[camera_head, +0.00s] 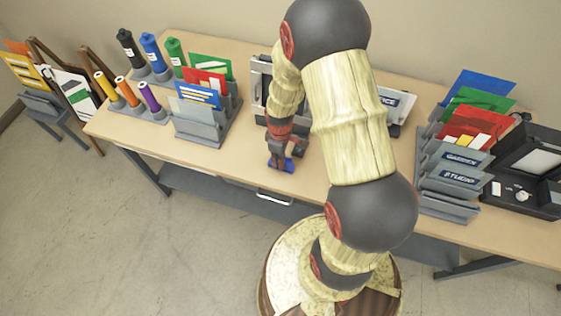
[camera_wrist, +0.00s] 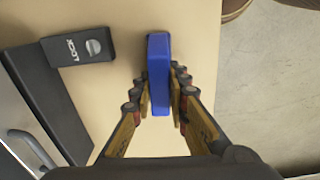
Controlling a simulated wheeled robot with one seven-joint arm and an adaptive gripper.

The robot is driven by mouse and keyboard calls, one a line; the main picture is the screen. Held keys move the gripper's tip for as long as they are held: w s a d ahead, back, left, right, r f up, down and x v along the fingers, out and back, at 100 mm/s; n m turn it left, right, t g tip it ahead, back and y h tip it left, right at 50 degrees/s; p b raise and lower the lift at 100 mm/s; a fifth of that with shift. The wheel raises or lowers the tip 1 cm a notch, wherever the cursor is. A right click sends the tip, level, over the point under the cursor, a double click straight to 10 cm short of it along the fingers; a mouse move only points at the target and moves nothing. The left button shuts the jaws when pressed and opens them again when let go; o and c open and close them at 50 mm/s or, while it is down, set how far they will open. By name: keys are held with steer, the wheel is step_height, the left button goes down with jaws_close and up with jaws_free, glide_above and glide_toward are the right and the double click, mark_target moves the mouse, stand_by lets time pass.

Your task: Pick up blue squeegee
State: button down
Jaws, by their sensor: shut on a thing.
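The blue squeegee (camera_wrist: 158,70) is upright in the middle of the wrist view, between the two fingers of my gripper (camera_wrist: 160,103). The fingers press on it from both sides. In the head view my gripper (camera_head: 284,158) is at the table's front edge, with the blue squeegee (camera_head: 288,166) showing at its fingertips. I cannot tell whether the squeegee still touches the table top.
A black block marked LOCK (camera_wrist: 77,47) lies left of the squeegee. Bottles (camera_head: 152,54) and a card rack (camera_head: 203,122) stand on the table's left. Card holders (camera_head: 455,175) and a black machine (camera_head: 525,170) stand at right. Floor (camera_head: 130,240) in front is clear.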

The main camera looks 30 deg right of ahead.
steer(key=shift+r, duration=0.6)
step_height(320, 180, up, 2)
steer(key=shift+s+r, duration=0.1)
steer(key=shift+r, duration=0.15)
steer(key=s+r+p, duration=0.2)
steer(key=s+r, duration=0.7)
steer(key=s, duration=0.5)
steer(key=shift+r, duration=0.15)
steer(key=shift+w+d, duration=0.1)
steer(key=c, duration=2.3)
jaws_free()
jaws_close()
